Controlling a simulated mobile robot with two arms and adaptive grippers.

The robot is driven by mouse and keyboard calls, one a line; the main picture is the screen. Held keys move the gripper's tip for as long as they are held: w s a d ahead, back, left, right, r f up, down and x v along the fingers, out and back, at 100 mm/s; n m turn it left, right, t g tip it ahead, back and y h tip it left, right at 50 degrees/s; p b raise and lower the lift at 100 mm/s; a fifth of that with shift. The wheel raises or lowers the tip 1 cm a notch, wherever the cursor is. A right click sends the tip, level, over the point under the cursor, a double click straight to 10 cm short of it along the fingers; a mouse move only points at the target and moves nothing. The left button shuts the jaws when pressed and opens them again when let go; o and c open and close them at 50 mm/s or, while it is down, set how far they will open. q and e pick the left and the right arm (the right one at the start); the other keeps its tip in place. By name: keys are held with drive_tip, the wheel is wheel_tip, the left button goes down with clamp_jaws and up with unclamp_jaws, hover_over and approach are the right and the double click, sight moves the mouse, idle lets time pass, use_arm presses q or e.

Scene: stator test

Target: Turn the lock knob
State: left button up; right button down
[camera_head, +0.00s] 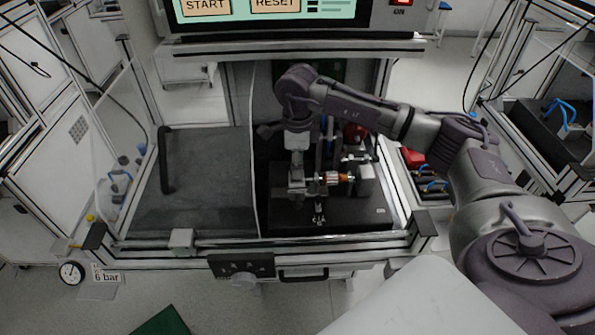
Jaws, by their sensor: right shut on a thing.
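My right arm reaches in from the right and over the test fixture. My right gripper (296,188) points down at the fixture's left end and is shut on what appears to be the lock knob, which the fingers mostly hide. Just right of the gripper is a stator with copper-orange parts (333,178), lying in the fixture on the dark base plate (350,212). A grey block (365,179) stands at the stator's right end. My left gripper is not in view.
A screen with START and RESET buttons (268,12) hangs above the bench. A dark mat (205,195) on the left half is mostly bare, with a black handle (165,160). Red and blue parts (425,170) lie at the right. A metal rail (270,240) runs along the front.

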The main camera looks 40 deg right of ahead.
drive_tip(key=n+b, duration=0.2)
drive_tip(key=n, duration=0.2)
drive_tip(key=shift+w+f+b, duration=0.1)
drive_tip(key=shift+b, duration=0.3)
drive_tip(key=shift+n+b, duration=0.8)
drive_tip(key=shift+n, duration=0.9)
drive_tip(key=c, duration=0.8)
unclamp_jaws()
wheel_tip(320, 180, up, 12)
drive_tip(key=shift+r, duration=0.15)
